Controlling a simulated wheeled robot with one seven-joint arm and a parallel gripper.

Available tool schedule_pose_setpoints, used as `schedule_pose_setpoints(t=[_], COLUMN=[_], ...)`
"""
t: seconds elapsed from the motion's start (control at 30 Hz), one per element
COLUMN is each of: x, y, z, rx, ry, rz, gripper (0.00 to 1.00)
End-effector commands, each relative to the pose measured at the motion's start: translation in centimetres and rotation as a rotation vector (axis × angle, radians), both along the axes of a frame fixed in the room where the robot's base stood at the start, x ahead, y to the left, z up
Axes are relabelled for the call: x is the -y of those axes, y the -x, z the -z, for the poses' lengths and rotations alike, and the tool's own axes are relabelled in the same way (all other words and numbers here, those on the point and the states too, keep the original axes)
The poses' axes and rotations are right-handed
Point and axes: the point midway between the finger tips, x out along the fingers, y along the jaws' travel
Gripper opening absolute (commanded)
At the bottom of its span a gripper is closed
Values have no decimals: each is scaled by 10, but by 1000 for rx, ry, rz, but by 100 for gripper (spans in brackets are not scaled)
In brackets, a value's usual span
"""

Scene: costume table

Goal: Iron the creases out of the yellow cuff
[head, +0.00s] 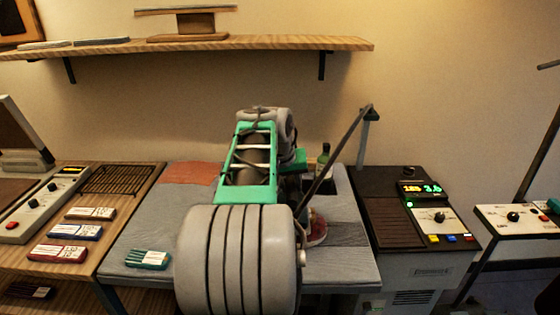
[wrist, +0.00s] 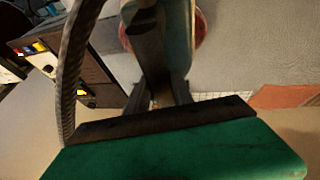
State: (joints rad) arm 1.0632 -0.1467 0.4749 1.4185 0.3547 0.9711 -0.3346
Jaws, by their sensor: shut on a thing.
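My gripper (wrist: 165,98) is shut on the iron (wrist: 176,35), a pale grey body with a red edge, seen from behind in the wrist view. In the head view my arm covers most of the iron, and only a red and pale part (head: 317,230) shows right of the arm, low over the grey table cover (head: 345,262). Whether its sole touches the cover I cannot tell. A dark cord (head: 336,160) runs from a post down to the iron. I cannot make out the yellow cuff in either view; my arm hides the middle of the table.
A rust-orange patch (head: 193,174) lies at the table's back left. A green labelled block (head: 148,259) lies at the front left. A dark bottle (head: 323,160) stands at the back. A control unit (head: 420,215) with a lit display stands right of the table.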

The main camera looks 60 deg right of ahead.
Motion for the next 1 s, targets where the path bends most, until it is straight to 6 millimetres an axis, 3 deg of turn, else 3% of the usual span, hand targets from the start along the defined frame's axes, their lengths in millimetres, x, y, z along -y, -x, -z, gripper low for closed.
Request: schedule_pose_setpoints(t=[0.13,0.23,1.0], x=[0,-2,-4], y=[-2,-5,-9], z=[-4,-24,-57], rx=[0,3,3], ry=[0,4,5], rz=[-4,-9,-18], gripper=[0,0,0])
